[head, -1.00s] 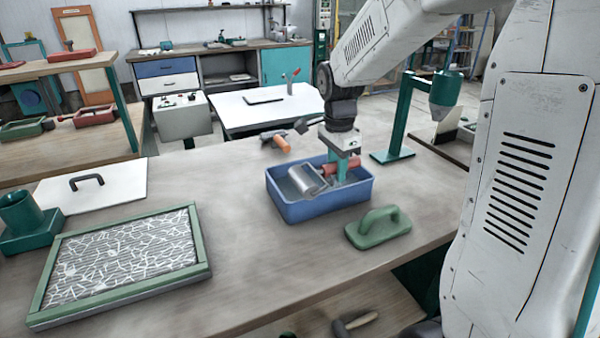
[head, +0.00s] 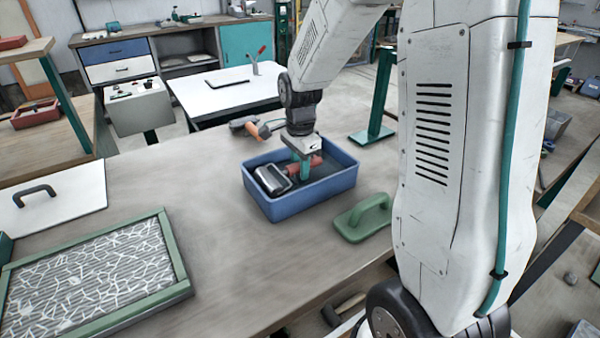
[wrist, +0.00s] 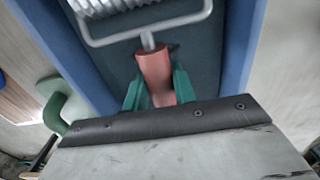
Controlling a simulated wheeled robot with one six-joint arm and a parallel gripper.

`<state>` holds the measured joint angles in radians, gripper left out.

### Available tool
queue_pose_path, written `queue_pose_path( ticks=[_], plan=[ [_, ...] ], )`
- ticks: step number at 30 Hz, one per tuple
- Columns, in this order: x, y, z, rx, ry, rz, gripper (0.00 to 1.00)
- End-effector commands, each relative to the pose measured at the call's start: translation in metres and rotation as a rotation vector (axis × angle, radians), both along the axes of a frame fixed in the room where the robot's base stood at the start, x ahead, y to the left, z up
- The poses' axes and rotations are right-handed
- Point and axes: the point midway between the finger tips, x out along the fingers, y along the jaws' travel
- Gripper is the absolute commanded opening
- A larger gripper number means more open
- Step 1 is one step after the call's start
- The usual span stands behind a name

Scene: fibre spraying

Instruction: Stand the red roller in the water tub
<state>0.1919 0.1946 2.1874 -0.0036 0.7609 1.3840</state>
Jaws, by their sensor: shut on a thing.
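The red roller has a red handle (wrist: 156,77), a wire frame and a ribbed metal drum (head: 272,180). My gripper (head: 305,168) is shut on the red handle, with a teal finger on either side of it in the wrist view (wrist: 153,88). The blue water tub (head: 312,194) stands on the workbench. The drum is inside the tub at its left end, and the handle runs right from it, partly hidden by my gripper. In the wrist view the tub's blue walls (wrist: 243,60) flank the roller. I cannot tell whether the roller touches the tub floor.
A green float (head: 364,218) lies right of the tub. A tool with an orange handle (head: 257,130) lies behind it. A green stand (head: 376,110) rises at the back right. A green-framed fibre panel (head: 95,275) and a white board (head: 60,195) occupy the left.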

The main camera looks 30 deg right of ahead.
Motion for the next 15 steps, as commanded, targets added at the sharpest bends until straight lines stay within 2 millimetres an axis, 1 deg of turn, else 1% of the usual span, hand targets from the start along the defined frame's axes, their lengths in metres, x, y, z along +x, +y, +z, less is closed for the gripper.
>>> queue_pose_path(
  ticks=[1,4,14,15],
  plan=[
    [0.0,-0.001,-0.009,0.001,0.003,-0.001,0.0],
    [0.0,-0.001,-0.02,0.0,0.001,-0.001,0.0],
    [0.0,-0.001,-0.023,0.0,0.0,-0.001,0.0],
    [0.0,-0.001,-0.024,0.0,0.0,-0.001,0.29]
  ],
)
